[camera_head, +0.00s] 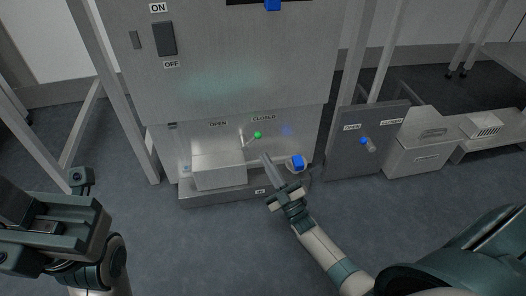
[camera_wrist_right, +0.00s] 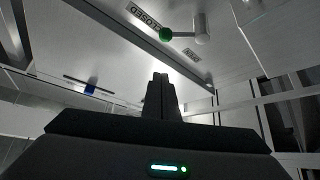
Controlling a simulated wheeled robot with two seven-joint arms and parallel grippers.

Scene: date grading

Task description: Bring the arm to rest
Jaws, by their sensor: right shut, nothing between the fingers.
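My right gripper (camera_head: 268,162) is shut and empty in the head view. Its fingers point up and left, in front of the lower part of the grey machine (camera_head: 230,70). In the right wrist view its fingers (camera_wrist_right: 161,78) show pressed together with nothing between them. My left gripper (camera_head: 45,215) is at the lower left of the head view, over the floor. Whether its jaws are open or shut cannot be made out. A green knob (camera_head: 258,135) on the machine is near the right fingertips; it also shows in the right wrist view (camera_wrist_right: 166,34).
A white box (camera_head: 218,165) stands on a low ledge (camera_head: 225,195) at the machine's foot. A blue knob (camera_head: 298,162) is just right of my right gripper. A grey panel (camera_head: 345,150) and a grey bin (camera_head: 420,150) stand further right. Floor in front is clear.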

